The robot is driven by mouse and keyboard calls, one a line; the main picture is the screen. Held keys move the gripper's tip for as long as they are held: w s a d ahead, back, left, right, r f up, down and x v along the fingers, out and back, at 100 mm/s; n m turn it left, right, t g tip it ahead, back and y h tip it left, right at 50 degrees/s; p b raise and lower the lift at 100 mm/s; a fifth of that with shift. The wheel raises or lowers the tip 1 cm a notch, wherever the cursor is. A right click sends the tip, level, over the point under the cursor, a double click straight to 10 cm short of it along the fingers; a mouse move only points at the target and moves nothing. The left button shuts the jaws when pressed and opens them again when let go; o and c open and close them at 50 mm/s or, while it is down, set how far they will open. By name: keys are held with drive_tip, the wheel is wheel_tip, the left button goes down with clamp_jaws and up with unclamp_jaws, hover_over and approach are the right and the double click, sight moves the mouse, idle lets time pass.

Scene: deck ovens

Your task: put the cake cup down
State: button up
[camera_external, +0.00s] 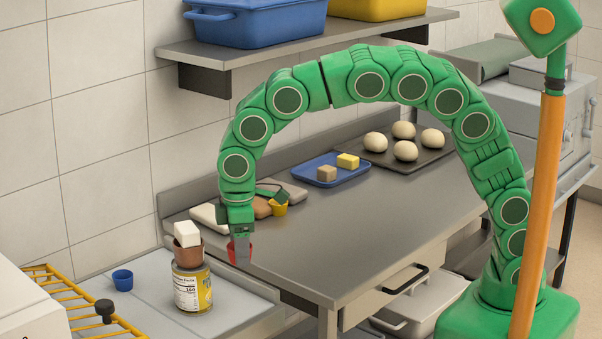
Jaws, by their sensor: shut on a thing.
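My gripper (238,243) points down in front of the steel table's left end. It is shut on a small red tapered thing (247,256), which looks like the cake cup. A grey finger covers the middle of this cup, so only its red sides show. The cup hangs in the air to the right of a yellow-labelled can (192,289). I cannot tell how far it is from the can in depth.
A brown pot (189,256) with a white block (187,234) stands on the can. A blue cup (122,279) and a yellow rack (75,305) are on the lower left. The table (345,240) is clear mid-front.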

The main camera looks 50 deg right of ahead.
drive_tip(key=s+a+n, duration=0.2)
drive_tip(key=s+a, duration=0.2)
drive_tip(key=a, duration=0.2)
drive_tip(key=shift+w+a+f, duration=1.35)
drive_tip(key=shift+a+f, duration=0.35)
drive_tip(key=shift+a, duration=0.1)
drive_tip(key=shift+w+a+f, duration=1.4)
drive_tip(key=shift+a+f, duration=0.25)
drive_tip(key=shift+a, duration=0.2)
drive_tip(key=shift+w+a+f, duration=1.35)
drive_tip(key=shift+a+f, duration=0.35)
drive_tip(key=shift+a, duration=0.1)
drive_tip(key=shift+w+a+f, duration=0.1)
drive_tip(key=shift+a+f, duration=0.05)
drive_tip(key=shift+f, duration=1.55)
drive_tip(key=shift+f, duration=0.15)
drive_tip(key=o, duration=1)
